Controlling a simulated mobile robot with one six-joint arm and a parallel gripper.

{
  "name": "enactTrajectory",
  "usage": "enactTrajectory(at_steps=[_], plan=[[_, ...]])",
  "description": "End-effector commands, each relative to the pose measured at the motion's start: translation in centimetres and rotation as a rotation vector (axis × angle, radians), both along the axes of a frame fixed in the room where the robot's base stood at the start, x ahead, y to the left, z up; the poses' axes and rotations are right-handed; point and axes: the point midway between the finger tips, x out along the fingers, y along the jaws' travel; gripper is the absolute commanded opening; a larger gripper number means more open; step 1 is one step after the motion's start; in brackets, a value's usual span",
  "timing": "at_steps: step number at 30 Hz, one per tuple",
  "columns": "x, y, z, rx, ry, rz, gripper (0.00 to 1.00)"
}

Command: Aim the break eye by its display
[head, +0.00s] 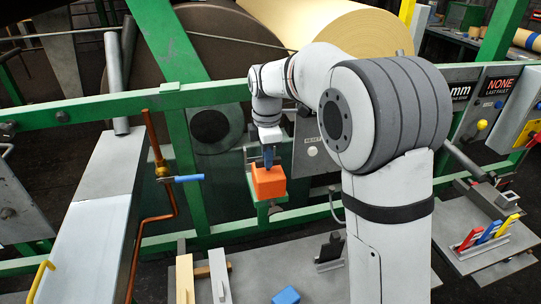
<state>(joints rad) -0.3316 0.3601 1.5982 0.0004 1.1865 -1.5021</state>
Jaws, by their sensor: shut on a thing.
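An orange box (268,183), which looks like the break eye, sits on a small bracket (262,210) at the green frame, near the middle of the head view. My gripper (268,160) comes down from above and is shut on the top of the orange box. The fingertips are small and partly hidden, so the exact grip is hard to see. No readable display shows on the side of the box that faces this camera.
A green rail (75,113) crosses behind the box, before a cream roll (345,35). A copper pipe (134,262) with a blue-handled valve (188,178) stands left. A tray with coloured handles (485,233) is right. A blue block (286,295) lies in front.

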Motion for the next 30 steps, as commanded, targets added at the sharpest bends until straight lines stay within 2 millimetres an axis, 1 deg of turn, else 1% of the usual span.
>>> enactTrajectory(at_steps=[1, 15, 16, 23, 30], plan=[[0.36, -0.29, 0.25, -0.003, -0.012, 0.005, 0.0], [0.42, -0.25, 0.33, -0.001, -0.015, 0.016, 0.0], [0.41, -0.24, 0.33, -0.001, -0.015, 0.016, 0.16], [0.24, -0.11, 0.2, -0.001, -0.009, 0.017, 0.35], [0.15, -0.03, 0.18, 0.001, -0.006, 0.017, 0.35]])
